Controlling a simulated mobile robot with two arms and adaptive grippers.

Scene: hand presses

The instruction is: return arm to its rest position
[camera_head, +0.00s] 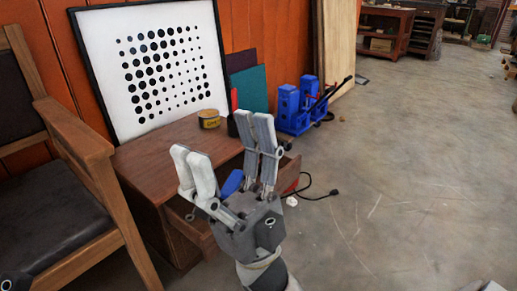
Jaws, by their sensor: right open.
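My right gripper (216,136) is in the middle of the head view, coming up from the bottom edge. Its pale fingers are spread apart and point up, with nothing between them. It is in front of a brown wooden cabinet (150,160) and hides part of the cabinet's front. A drawer of the cabinet seems pulled out behind the gripper. A blue item (232,183) shows partly behind the fingers; what it is I cannot tell. My left gripper is not clearly seen.
A yellow tin (209,119) and a framed dot board (152,65) stand on the cabinet. A wooden armchair (88,150) is at left. Blue hand presses (291,108) stand behind right. A black cable (318,194) lies on the floor. The concrete floor (410,180) at right is clear.

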